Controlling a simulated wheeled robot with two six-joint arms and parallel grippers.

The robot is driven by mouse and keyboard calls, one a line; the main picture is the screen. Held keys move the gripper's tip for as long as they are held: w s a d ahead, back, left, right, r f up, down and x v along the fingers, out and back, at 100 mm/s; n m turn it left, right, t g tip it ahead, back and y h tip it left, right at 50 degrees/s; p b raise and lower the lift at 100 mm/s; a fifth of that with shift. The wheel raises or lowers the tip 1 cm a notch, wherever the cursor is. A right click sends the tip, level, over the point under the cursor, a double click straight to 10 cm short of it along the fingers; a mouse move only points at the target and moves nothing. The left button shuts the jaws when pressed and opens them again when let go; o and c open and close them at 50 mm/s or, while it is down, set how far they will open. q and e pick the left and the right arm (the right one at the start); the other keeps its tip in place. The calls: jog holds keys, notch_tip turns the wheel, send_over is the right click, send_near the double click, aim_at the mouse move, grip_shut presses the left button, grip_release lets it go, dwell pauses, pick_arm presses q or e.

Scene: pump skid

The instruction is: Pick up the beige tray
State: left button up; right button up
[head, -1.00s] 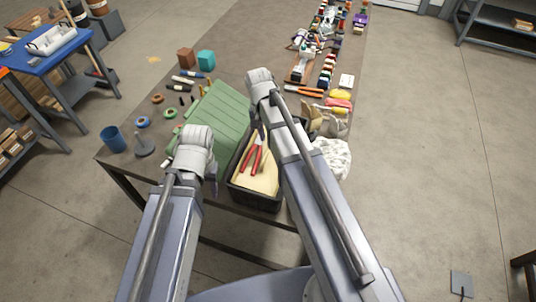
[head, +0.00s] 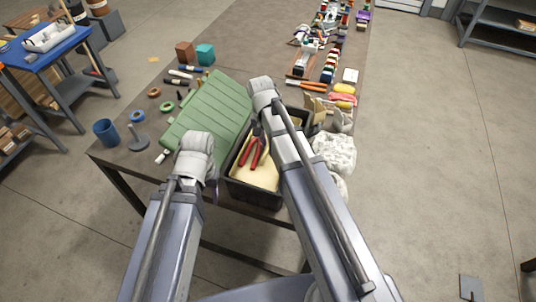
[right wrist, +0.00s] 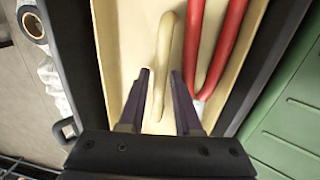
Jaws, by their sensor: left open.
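The beige tray (head: 262,177) sits inside a black bin on the near end of the table. Red-handled pliers (head: 251,152) lie in it; the beige tray (right wrist: 146,35) and red handles also show in the right wrist view. My right gripper (right wrist: 163,100) is open over the tray, its two dark fingers apart on either side of a slim beige bar (right wrist: 165,62). I cannot tell whether they touch it. In the head view my right arm covers part of the tray. My left gripper (head: 213,190) is open, left of the bin, mostly hidden behind its wrist.
The black bin (head: 253,194) walls the tray in closely. A green ribbed panel (head: 209,110) lies left of it. A white crumpled bundle (head: 335,152) lies right of it. A blue cup (head: 106,132) stands at the table's left edge. Floor to the right is largely clear.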

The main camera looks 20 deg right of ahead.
jog(key=shift+c, duration=0.4)
grip_shut()
jog(key=shift+r, duration=0.15)
notch_tip(320, 180, up, 10)
jog(key=p, duration=1)
